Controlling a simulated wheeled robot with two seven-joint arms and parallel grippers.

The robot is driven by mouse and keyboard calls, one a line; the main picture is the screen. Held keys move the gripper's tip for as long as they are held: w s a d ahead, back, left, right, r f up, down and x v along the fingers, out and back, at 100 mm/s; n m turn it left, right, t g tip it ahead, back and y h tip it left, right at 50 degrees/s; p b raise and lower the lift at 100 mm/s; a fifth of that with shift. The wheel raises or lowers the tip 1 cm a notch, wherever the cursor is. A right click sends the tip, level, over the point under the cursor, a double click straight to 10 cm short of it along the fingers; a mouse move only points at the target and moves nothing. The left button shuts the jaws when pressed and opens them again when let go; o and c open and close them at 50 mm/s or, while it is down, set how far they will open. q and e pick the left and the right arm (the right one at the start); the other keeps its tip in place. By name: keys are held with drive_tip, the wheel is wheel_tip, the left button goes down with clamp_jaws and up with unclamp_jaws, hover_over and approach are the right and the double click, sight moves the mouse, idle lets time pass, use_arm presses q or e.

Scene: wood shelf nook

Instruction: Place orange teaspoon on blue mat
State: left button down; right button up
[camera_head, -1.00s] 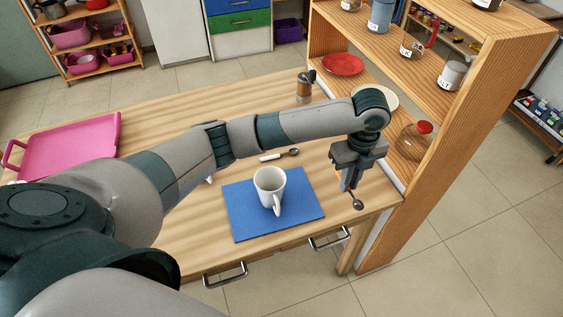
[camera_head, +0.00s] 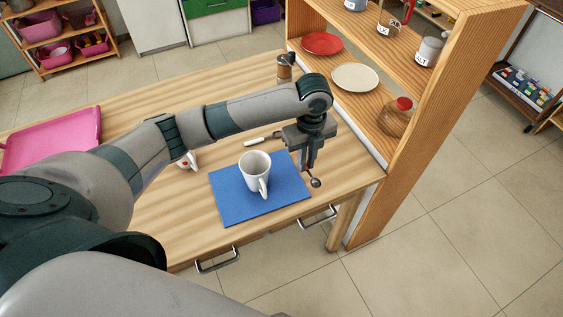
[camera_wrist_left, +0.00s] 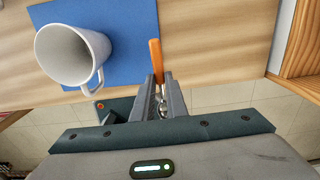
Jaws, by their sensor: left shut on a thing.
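The orange teaspoon has an orange handle (camera_wrist_left: 156,60) and a metal bowl (camera_head: 316,183). My left gripper (camera_head: 310,168) is shut on it and holds it above the table, by the right edge of the blue mat (camera_head: 232,207). My right gripper is not in view.
Another spoon with a white handle (camera_head: 257,140) lies behind the mat. A wooden shelf (camera_head: 440,120) with plates and jars rises close to the right of the arm. A pink tray (camera_head: 55,140) is at the far left. The mat's front part is bare.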

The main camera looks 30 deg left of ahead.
use_arm(q)
drive_tip(key=p, duration=0.2)
hover_over(284, 174)
drive_tip(key=f, duration=0.1)
drive_tip(key=d+f, duration=0.1)
drive_tip(key=f, duration=0.1)
drive_tip(key=shift+f, duration=0.2)
drive_tip(key=shift+a+f, duration=0.4)
drive_tip(key=shift+a, duration=0.1)
drive_tip(key=shift+f+p, duration=0.55)
drive_tip(key=shift+f, duration=1.45)
drive_tip(key=shift+f, duration=0.15)
drive_tip(key=c, duration=1.8)
unclamp_jaws()
drive_tip(key=shift+o, duration=0.2)
